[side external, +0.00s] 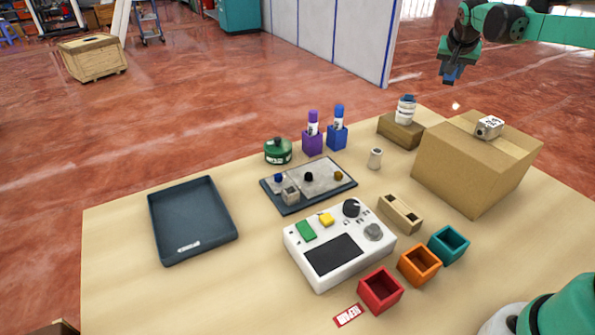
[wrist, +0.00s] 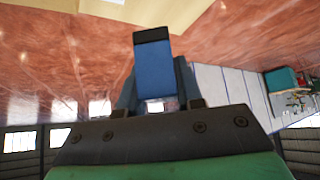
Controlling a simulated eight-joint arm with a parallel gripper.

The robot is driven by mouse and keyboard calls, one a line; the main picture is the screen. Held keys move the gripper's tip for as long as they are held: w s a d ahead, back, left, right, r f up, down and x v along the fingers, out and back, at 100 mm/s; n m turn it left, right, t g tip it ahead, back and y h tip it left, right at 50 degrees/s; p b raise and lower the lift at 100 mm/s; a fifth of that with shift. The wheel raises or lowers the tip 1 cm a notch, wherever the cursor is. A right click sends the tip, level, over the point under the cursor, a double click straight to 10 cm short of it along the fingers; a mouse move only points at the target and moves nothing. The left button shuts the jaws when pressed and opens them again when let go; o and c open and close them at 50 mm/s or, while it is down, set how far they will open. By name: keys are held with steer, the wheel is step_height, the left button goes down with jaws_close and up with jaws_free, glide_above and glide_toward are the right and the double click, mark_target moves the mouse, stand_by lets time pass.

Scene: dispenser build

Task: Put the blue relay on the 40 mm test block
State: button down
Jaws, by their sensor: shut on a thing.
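My gripper (side external: 452,72) is raised at the upper right of the side view, above and behind the cardboard box in the picture. It is shut on a blue block with a dark end, which looks like the blue relay (wrist: 153,68); it fills the middle of the wrist view between the fingers. Which thing is the 40 mm test block I cannot tell for sure. A small grey block with a dark printed label (side external: 489,127) sits on the cardboard box (side external: 470,160); the label is too small to read. Nothing rests on that block.
A white-and-blue jar (side external: 405,109) stands on a brown block (side external: 400,132) left of the box. A white control unit (side external: 338,245), dark tray (side external: 192,220), component plate (side external: 315,183) and red, orange and teal cups (side external: 380,289) occupy the table. The table's left front is clear.

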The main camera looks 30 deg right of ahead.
steer(key=s+d+f+m+g+h, duration=0.1)
steer(key=s+d+f+m, duration=0.15)
steer(key=d, duration=0.55)
steer(key=f, duration=0.7)
steer(key=shift+w+f, duration=0.2)
steer(key=shift+f, duration=0.35)
steer(key=shift+f, duration=0.4)
steer(key=shift+f, duration=0.2)
steer(key=c, duration=0.6)
jaws_free()
